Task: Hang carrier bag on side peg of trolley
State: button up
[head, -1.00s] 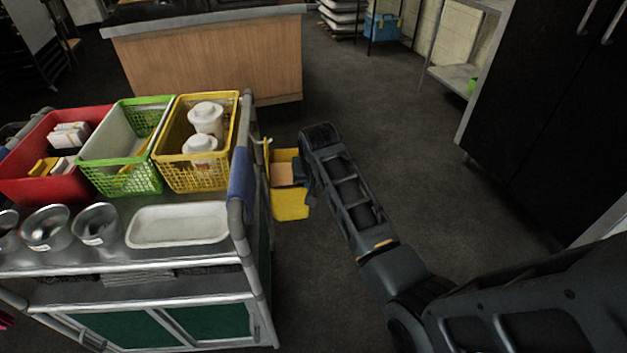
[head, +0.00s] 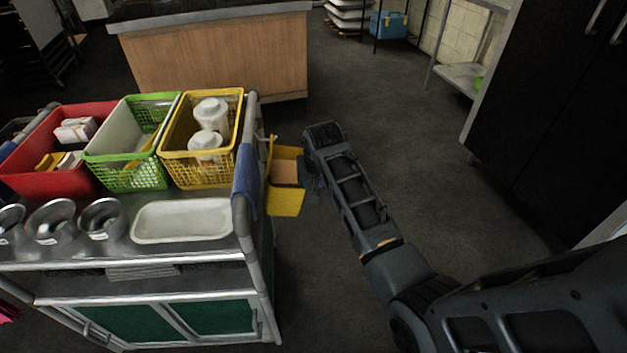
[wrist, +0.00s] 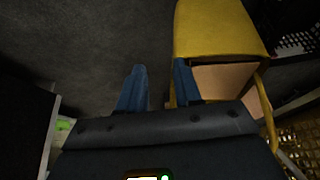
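The yellow carrier bag (head: 285,203), with a tan inside, is off the floor at the trolley's right side. Its strap (head: 270,152) rises close to the trolley's (head: 250,230) end frame; the peg itself cannot be made out. My gripper (head: 312,178) is just right of the bag, its fingers mostly hidden in the head view. In the wrist view, the blue fingers of my gripper (wrist: 158,85) stand apart with floor showing between them. The right finger overlaps the left edge of the bag (wrist: 215,35); contact cannot be told. A strap (wrist: 265,110) shows at right.
A blue cloth (head: 246,172) hangs over the trolley's end rail beside the bag. Red, green and yellow baskets (head: 168,152), metal cups and a white tray (head: 140,235) fill the trolley top. Dark cabinets (head: 545,100) stand at right. Floor between is clear.

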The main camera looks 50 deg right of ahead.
jog(key=v, duration=0.7)
jog(key=shift+r+p, duration=0.35)
jog(key=shift+s+a, duration=0.1)
jog(key=shift+s, duration=0.05)
jog(key=s+a+f+n+t, duration=0.3)
jog(key=s+a, duration=0.4)
jog(key=s, duration=0.2)
jog(key=s+a+f+n+t, duration=0.3)
jog(key=s+a, duration=0.4)
jog(key=s, duration=0.2)
jog(key=s+a+r+n+t+y, duration=0.1)
jog(key=s+a+r+t, duration=0.1)
jog(key=s+a+r, duration=0.3)
jog(key=s+a+r+n+t+y, duration=0.1)
jog(key=s+a+r, duration=0.4)
jog(key=s+r, duration=0.7)
jog(key=shift+s+a+r+n+t+y, duration=0.2)
jog(key=shift+r+n+t+y, duration=0.25)
jog(key=shift+r+t, duration=0.5)
